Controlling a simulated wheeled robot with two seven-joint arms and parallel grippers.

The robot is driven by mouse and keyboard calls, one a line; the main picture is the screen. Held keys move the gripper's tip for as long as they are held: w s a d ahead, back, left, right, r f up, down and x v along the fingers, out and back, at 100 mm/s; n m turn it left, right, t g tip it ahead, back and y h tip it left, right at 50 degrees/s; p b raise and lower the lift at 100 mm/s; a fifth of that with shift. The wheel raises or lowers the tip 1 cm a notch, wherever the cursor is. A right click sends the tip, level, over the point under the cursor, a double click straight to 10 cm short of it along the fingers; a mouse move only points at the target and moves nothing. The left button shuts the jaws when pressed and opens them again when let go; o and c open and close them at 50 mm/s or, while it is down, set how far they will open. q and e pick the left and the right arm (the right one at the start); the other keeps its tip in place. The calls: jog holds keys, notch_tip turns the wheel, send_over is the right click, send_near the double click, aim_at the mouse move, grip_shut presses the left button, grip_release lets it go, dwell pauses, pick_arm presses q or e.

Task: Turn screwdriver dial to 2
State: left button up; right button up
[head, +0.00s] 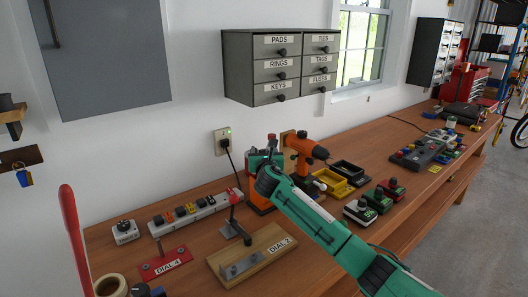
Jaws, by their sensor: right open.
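An orange power screwdriver (304,146) stands upright on the workbench (205,222) near the wall, its dark nose pointing right. I cannot make out its dial or the dial's setting. A wooden board (272,249) labelled "DIAL 2" lies in front, with a grey metal fixture on it. A red plate (165,264) labelled "DIAL 4" lies to its left. My green right arm reaches in from the lower right. My right gripper (262,157) is at its far end, left of the screwdriver, open and partly hidden by my wrist. My left gripper is out of view.
A power strip (196,211) lies near the wall. A red handle (76,240) rises at the left. Grey drawers (282,67) hang above. Bare bench shows toward the right.

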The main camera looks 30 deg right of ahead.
jog(key=c, duration=1)
jog(key=shift+h, duration=0.3)
jog(key=shift+a+r+m+g+h+p, duration=0.1)
jog(key=shift+m+g+h+p, duration=0.75)
jog(key=shift+m+g+h, duration=0.4)
jog(key=m+g+h+p, duration=0.1)
jog(key=m+g+h, duration=0.1)
jog(key=h, duration=0.1)
jog(key=shift+m+g, duration=0.35)
jog(key=m+g+h, duration=0.2)
jog(key=g, duration=0.1)
jog(key=shift+p, duration=0.3)
jog(key=shift+m+g+h, duration=0.55)
jog(key=shift+m+g, duration=0.75)
jog(key=shift+g, duration=0.8)
